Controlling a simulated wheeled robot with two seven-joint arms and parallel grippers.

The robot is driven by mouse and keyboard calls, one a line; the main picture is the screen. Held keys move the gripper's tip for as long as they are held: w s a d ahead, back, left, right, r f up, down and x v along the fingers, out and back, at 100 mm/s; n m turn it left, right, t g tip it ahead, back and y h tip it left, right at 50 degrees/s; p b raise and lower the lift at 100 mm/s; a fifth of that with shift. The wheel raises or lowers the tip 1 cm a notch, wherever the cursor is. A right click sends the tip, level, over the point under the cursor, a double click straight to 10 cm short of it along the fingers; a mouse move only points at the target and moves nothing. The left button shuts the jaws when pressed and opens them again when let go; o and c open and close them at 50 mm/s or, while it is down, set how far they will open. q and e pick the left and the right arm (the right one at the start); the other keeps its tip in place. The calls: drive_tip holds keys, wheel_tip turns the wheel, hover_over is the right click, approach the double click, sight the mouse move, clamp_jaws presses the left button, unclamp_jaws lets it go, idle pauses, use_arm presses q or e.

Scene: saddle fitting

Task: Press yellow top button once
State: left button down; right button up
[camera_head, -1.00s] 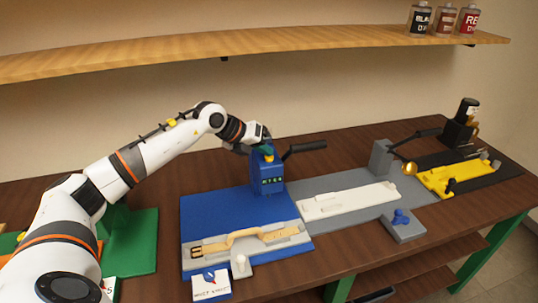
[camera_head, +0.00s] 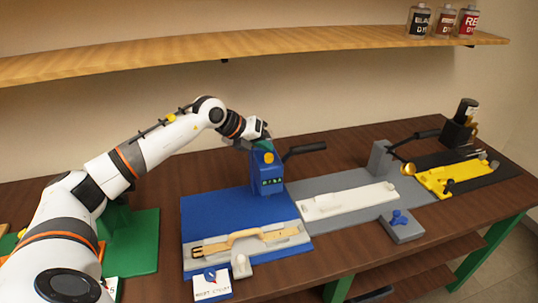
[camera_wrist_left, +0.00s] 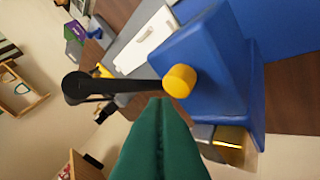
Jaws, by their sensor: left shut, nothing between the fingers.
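The yellow button (camera_head: 268,157) is a round knob at the top of the blue device (camera_head: 268,178), which stands at the back of the blue mat. My left gripper (camera_head: 264,144) is shut and empty, just behind and above the button in the head view. In the left wrist view its green fingertips (camera_wrist_left: 160,99) are together beside the yellow button (camera_wrist_left: 180,80), and a gap shows between them. The button stands out from the blue housing (camera_wrist_left: 206,72). My right gripper is in neither view.
A black lever (camera_head: 305,149) sticks out to the right of the device. A strap (camera_head: 243,238) lies in a light holder at the front. A white fixture (camera_head: 345,200) and a yellow fixture (camera_head: 455,176) stand to the right. A wooden shelf (camera_head: 250,50) runs above.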

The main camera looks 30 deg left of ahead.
use_arm(q)
drive_tip(key=shift+r, duration=0.1)
wheel_tip(320, 180, up, 5)
drive_tip(key=p, duration=0.3)
drive_tip(key=shift+d, duration=0.1)
idle(0.8)
